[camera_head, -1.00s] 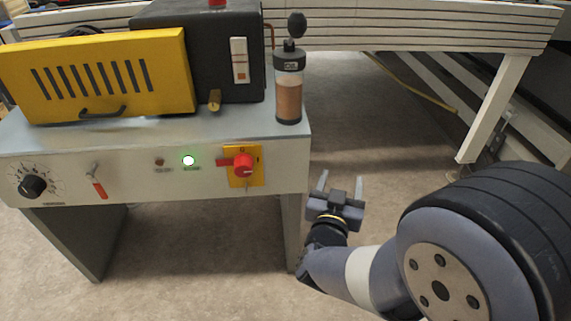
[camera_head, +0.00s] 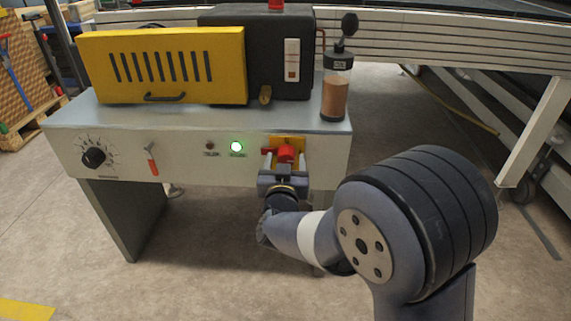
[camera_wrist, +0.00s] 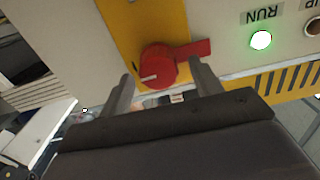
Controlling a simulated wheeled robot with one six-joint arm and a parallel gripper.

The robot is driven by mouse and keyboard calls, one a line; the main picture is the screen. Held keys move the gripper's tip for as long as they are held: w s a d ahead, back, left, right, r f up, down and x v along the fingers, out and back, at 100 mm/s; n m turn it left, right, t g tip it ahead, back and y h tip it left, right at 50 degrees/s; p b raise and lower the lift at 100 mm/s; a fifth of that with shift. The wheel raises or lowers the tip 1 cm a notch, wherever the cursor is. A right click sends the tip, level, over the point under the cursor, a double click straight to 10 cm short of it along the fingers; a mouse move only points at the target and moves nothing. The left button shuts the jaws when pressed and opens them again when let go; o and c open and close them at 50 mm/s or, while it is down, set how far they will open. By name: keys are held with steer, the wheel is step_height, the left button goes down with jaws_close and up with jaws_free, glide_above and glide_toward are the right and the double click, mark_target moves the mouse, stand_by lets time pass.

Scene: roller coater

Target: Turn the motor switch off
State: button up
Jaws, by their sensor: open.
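The motor switch (camera_head: 285,154) is a red rotary knob on a yellow plate, at the right end of the machine's front panel. In the wrist view, the red knob (camera_wrist: 159,66) has a red handle pointing sideways toward the lit RUN lamp (camera_wrist: 261,40). The RUN lamp (camera_head: 236,147) glows green-white in the head view. My gripper (camera_head: 284,160) is open in front of the switch and hides its lower part. In the wrist view, the fingers (camera_wrist: 159,84) stand on either side of the knob; the right fingertip is close to the handle. I cannot tell whether they touch.
The panel also has a black dial (camera_head: 94,157), a red-handled lever (camera_head: 151,160) and an unlit lamp (camera_head: 210,147). A yellow guard (camera_head: 165,66) and a dark box (camera_head: 268,50) stand on top. A cylinder with brown contents (camera_head: 335,97) stands near the right corner. The floor in front is clear.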

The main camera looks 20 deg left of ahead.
steer(key=shift+w, duration=0.4)
steer(key=shift+c, duration=0.2)
steer(key=c, duration=0.9)
